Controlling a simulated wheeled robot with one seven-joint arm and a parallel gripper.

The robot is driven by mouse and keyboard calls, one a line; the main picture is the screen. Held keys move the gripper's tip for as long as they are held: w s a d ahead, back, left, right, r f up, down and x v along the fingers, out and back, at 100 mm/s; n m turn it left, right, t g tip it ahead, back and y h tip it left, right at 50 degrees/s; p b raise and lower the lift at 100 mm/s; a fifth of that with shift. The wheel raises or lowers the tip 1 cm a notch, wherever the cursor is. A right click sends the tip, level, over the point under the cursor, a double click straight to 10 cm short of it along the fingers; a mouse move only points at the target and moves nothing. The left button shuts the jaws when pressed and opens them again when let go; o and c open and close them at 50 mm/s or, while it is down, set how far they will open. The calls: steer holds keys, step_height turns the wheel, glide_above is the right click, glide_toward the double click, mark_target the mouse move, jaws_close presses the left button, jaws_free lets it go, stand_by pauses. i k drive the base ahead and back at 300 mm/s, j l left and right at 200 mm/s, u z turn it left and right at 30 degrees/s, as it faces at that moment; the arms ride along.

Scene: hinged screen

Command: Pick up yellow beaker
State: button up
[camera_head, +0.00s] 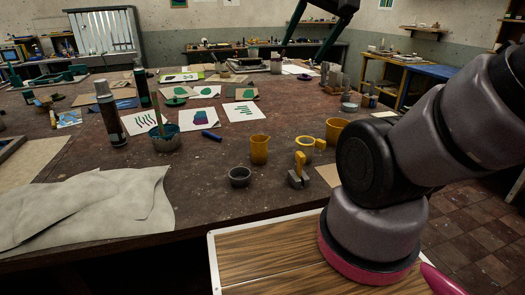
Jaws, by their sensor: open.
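A yellow beaker (259,150) stands upright on the brown worktable (215,190), near the middle of the table's front part. Another yellow cup-like vessel (336,130) stands farther right, partly behind my arm. My gripper (301,54) hangs at the top of the view with its two dark fingers spread apart. Nothing shows between them. In the picture it is above and right of the beaker, clear of it. Its exact height and distance over the table cannot be told.
A small dark bowl (239,177), a grey block with a yellow handle (298,171) and a yellow ring-shaped item (310,145) stand near the beaker. A pot with a brush (164,137), dark bottles (107,110) and a grey cloth (90,205) lie left.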

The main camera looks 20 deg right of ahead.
mark_target(259, 150)
steer(key=l+u, duration=0.4)
steer(key=k+l+u, duration=0.1)
steer(key=l+u, duration=0.3)
steer(key=l, duration=0.2)
steer(key=k+l+u, duration=0.1)
steer(key=l+u, duration=0.3)
steer(key=l, duration=0.1)
